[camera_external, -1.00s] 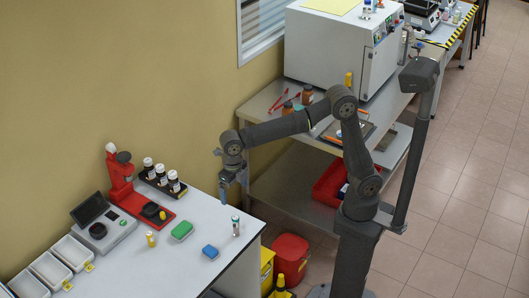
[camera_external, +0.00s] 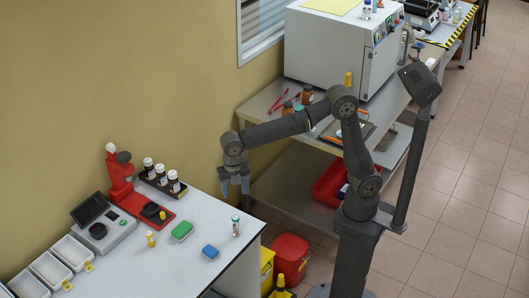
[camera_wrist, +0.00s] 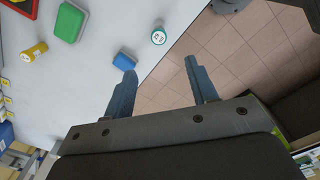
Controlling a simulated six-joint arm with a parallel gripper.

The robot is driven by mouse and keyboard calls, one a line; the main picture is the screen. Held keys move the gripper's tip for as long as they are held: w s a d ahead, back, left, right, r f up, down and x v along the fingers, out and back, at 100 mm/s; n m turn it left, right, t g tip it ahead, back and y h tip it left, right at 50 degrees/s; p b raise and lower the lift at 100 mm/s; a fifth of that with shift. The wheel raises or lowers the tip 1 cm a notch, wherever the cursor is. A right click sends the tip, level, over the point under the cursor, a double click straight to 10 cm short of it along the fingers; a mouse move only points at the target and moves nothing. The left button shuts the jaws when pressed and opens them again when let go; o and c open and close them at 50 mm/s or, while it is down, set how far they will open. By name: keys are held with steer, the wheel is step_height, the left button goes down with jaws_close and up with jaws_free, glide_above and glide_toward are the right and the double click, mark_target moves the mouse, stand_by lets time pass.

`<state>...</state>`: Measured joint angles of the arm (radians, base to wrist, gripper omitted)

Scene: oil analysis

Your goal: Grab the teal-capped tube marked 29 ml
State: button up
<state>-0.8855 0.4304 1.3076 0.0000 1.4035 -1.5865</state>
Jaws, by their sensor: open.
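The teal-capped tube (camera_external: 235,226) stands upright near the right edge of the white bench in the external view. Its round teal-and-white top (camera_wrist: 158,37) shows from above in the wrist view, ahead of my fingers. The marking on it is too small to read. My gripper (camera_external: 234,189) is above the bench's right end, pointing down, with its blue fingers apart and nothing between them. In the wrist view my gripper (camera_wrist: 160,68) is open, and the tube stands beyond the fingertips, apart from them.
A red press (camera_external: 119,176) and a rack of dark bottles (camera_external: 161,183) are farther back. The bench edge drops off close to the tube.

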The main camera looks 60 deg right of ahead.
steer(key=m, duration=1.2)
glide_toward(236, 224)
steer(key=f, duration=0.2)
steer(key=d+f, duration=0.1)
steer(key=f, duration=0.1)
steer(key=w+d+f, duration=0.1)
steer(key=f, duration=0.1)
steer(key=shift+f, duration=0.15)
steer(key=shift+a+f, duration=0.2)
steer(key=shift+f, duration=1.2)
steer(key=shift+a+f, duration=0.15)
steer(key=shift+f, duration=1.25)
steer(key=c, duration=1.1)
steer(key=shift+r, duration=0.1)
